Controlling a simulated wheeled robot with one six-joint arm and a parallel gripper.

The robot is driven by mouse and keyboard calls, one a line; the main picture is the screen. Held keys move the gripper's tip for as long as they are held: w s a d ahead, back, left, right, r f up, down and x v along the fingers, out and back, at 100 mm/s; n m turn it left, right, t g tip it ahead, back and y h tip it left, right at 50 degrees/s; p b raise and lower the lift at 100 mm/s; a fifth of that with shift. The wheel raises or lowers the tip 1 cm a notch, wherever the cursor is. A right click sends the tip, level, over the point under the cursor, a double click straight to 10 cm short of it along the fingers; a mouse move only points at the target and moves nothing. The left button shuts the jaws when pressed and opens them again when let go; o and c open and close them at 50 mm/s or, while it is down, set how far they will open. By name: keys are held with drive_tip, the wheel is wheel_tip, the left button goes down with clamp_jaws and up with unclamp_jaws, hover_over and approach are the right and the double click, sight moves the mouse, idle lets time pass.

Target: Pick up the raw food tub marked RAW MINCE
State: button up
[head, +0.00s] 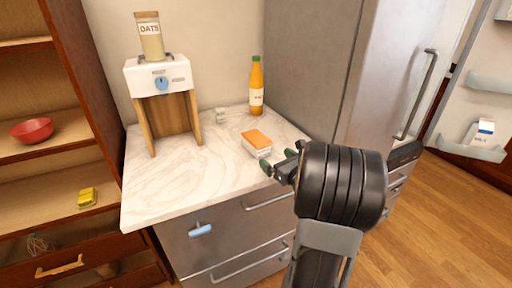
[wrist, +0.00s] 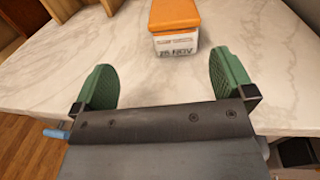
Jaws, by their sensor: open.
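A small white tub with an orange lid (head: 257,143) stands on the marble counter. In the wrist view the tub (wrist: 174,27) is just beyond my fingertips, a little right of the middle between them. Its front label shows what looks like a date, "26 NOV"; the smaller print above is too blurred to read, so I cannot confirm RAW MINCE. My gripper (head: 283,162) is at the counter's front right, near the tub. In the wrist view my gripper (wrist: 165,75) has its two green fingers wide apart with nothing between them.
A tall steel fridge (head: 310,65) rises behind on the right. Drawers are below. The counter left of the tub is clear.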

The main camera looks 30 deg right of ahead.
approach(260, 139)
drive_tip(key=shift+m+h, duration=0.3)
drive_tip(key=w, duration=0.2)
drive_tip(key=w+a, duration=0.1)
drive_tip(key=w, duration=0.1)
drive_tip(key=shift+f+p, duration=0.25)
drive_tip(key=shift+p, duration=0.05)
drive_tip(key=shift+w+d+p, duration=0.2)
drive_tip(key=shift+w+p, duration=0.05)
drive_tip(key=shift+w, duration=1.2)
drive_tip(key=shift+w+d+p, duration=0.2)
drive_tip(key=shift+w, duration=1.25)
drive_tip(key=c, duration=1)
drive_tip(key=shift+c, duration=0.5)
drive_tip(key=shift+r, duration=0.1)
